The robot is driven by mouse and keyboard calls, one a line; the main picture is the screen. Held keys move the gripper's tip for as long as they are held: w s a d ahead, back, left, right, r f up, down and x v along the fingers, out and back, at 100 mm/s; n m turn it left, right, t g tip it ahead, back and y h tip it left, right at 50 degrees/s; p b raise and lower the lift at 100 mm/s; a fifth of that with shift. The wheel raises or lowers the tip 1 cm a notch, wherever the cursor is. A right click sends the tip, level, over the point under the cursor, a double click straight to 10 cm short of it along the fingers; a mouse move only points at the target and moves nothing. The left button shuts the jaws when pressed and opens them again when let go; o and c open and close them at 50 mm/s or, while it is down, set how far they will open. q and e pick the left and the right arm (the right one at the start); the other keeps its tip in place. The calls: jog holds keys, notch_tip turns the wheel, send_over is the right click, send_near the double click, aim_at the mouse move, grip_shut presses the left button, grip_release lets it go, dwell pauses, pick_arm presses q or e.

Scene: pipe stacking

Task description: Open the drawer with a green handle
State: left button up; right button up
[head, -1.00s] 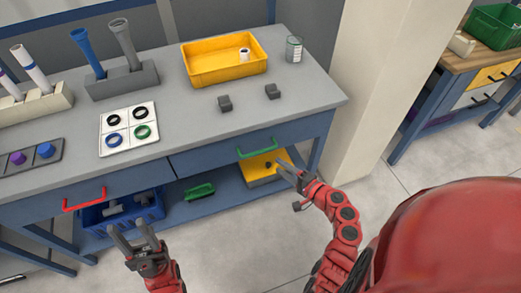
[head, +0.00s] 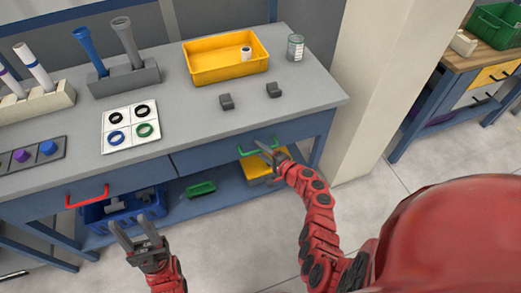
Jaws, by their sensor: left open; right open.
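The drawer with the green handle (head: 252,150) is the right one under the grey tabletop, and its blue front (head: 205,160) is flush with the table frame, so it stands closed. My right gripper (head: 265,149) is open at the right end of the green handle and covers part of it. I cannot tell whether the handle is between its fingers or whether they touch it. My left gripper (head: 133,234) is open and empty, low in front of the table, below the red handle (head: 88,197) of the left drawer.
A blue crate (head: 100,218), a green item (head: 201,188) and a yellow bin (head: 252,170) sit on the lower shelf. Open floor lies in front.

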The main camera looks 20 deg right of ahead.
grip_shut()
dwell(1.3)
